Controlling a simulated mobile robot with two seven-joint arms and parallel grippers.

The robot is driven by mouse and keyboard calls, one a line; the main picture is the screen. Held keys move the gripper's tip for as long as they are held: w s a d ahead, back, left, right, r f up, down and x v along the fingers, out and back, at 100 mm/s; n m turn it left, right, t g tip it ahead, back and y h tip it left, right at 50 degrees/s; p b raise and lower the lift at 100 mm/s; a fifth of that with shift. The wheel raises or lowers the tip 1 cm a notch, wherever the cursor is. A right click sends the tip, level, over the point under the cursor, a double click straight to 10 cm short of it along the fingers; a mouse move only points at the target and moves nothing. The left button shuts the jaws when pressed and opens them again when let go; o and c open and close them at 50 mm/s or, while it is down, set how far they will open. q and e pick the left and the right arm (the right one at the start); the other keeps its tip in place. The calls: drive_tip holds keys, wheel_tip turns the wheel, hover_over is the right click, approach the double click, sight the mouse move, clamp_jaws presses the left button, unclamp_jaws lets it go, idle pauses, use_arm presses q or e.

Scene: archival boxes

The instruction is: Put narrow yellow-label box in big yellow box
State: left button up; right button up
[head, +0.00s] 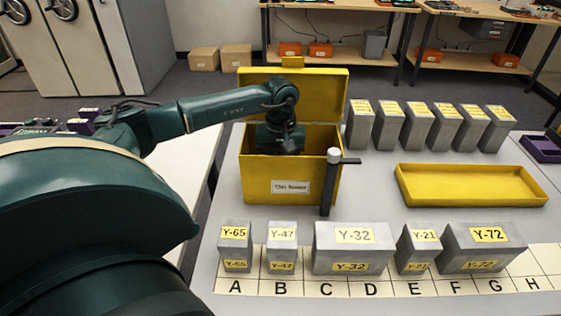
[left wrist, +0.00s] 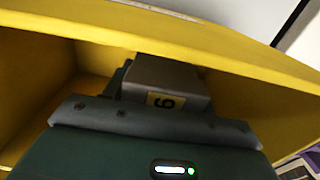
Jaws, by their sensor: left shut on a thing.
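The big yellow box (head: 262,183) stands on the table with its lid raised at the back. My left arm reaches over it from the left, and my left gripper (head: 281,146) points down into its opening. In the left wrist view the left gripper (left wrist: 160,112) is shut on a narrow grey box (left wrist: 165,75) with a yellow label reading 6 or 9. The held box is close to a yellow wall of the big box. In the head view the fingertips and held box are hidden inside. My right gripper is not in view.
Grey boxes Y-65 (head: 236,250), Y-47 (head: 282,252), Y-32 (head: 350,238), Y-21 (head: 417,255) and Y-72 (head: 483,250) stand on the lettered strip (head: 236,287). Several grey boxes (head: 415,128) stand behind a yellow tray (head: 470,200). A dark post (head: 329,187) stands at the big box's right front.

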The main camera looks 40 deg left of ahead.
use_arm(q)
drive_tip(key=o, duration=1.1)
drive_tip(key=shift+o, duration=0.2)
drive_tip(key=shift+r, duration=0.1)
drive_tip(key=shift+r+p, duration=0.3)
drive_tip(key=shift+p, duration=0.1)
wheel_tip(320, 180, up, 7)
drive_tip(key=shift+f, duration=0.2)
drive_tip(key=shift+r, duration=0.65)
